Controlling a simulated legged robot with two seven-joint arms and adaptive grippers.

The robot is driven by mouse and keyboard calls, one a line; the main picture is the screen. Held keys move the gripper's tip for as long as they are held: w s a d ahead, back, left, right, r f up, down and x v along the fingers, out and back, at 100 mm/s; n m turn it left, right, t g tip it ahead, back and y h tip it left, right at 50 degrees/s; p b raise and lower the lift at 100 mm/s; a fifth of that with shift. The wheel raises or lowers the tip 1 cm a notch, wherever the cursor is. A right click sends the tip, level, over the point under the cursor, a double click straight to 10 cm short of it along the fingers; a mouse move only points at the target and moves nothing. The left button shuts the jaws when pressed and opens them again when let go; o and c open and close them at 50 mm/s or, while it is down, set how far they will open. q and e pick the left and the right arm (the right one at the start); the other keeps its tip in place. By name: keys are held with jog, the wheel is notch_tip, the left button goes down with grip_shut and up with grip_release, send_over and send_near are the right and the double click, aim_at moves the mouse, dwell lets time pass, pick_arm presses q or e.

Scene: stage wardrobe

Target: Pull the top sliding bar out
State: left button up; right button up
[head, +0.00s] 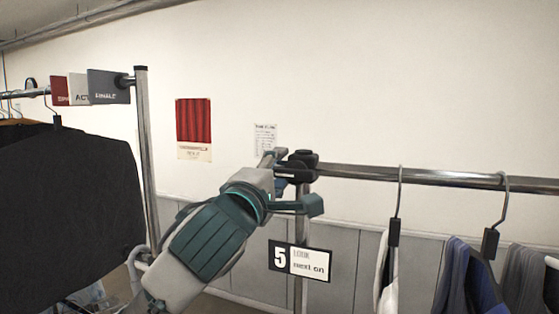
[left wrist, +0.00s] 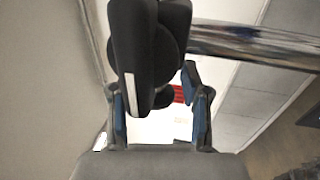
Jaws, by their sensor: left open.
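The top sliding bar (head: 430,175) is a shiny metal rail running right from a black end clamp (head: 301,160). In the left wrist view the bar (left wrist: 255,43) comes in from the right, behind the black clamp (left wrist: 148,50). My left gripper (head: 279,172) is at the bar's left end, close by the clamp. In the left wrist view the open fingers (left wrist: 160,108) show blue pads on either side of the lower part of the clamp. I cannot tell whether they touch it. The far side of the clamp is hidden. My right gripper is not in view.
Clothes on hangers (head: 470,275) hang from the bar at right. A sign reading 5 (head: 299,260) is on the upright below the clamp. At left stands another rack with a dark garment (head: 70,220) and tags (head: 108,87). The pale wall (head: 400,80) behind carries a red poster (head: 194,128).

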pick_arm(q)
jog(key=shift+a, duration=0.15)
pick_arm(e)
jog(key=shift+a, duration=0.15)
pick_arm(q)
grip_shut()
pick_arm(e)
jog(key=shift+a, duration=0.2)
pick_arm(q)
jog(key=shift+f, duration=0.1)
